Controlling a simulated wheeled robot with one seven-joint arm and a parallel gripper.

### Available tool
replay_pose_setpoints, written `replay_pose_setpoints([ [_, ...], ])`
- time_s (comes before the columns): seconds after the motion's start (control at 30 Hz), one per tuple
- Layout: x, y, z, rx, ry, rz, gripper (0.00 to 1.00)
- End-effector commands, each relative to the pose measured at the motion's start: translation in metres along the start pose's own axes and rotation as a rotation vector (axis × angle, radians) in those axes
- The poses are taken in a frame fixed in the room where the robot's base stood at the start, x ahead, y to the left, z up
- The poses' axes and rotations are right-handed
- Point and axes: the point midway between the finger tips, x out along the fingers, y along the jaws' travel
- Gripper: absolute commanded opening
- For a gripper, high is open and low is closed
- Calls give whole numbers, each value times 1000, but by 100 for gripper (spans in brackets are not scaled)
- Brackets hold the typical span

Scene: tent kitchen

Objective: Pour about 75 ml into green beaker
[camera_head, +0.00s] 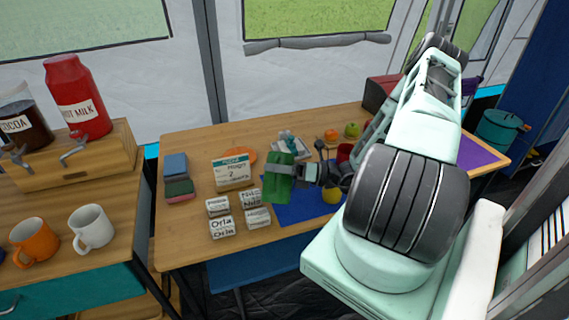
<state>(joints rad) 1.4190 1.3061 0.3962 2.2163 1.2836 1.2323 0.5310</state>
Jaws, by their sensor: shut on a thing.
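My gripper (283,170) is shut around a green beaker (277,189) above the middle of the wooden table. The beaker looks roughly upright, and its contents cannot be seen. At the left, a wooden stand (75,157) holds a red container labelled hot milk (78,98) and a dark container labelled cocoa (24,124). The beaker is well to the right of these taps.
A white mug (92,228) and an orange mug (34,242) stand on the left counter. Several small labelled boxes (221,226) and a larger box (233,173) are left of my gripper. A blue mat (293,212) lies below it. A gap separates table and counter.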

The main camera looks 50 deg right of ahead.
Motion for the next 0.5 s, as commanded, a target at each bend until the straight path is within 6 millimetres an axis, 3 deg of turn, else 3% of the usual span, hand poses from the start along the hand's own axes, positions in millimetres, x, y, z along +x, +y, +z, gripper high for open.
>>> replay_pose_setpoints([
  [0.5,2,8,-5,-125,23,1,0],
])
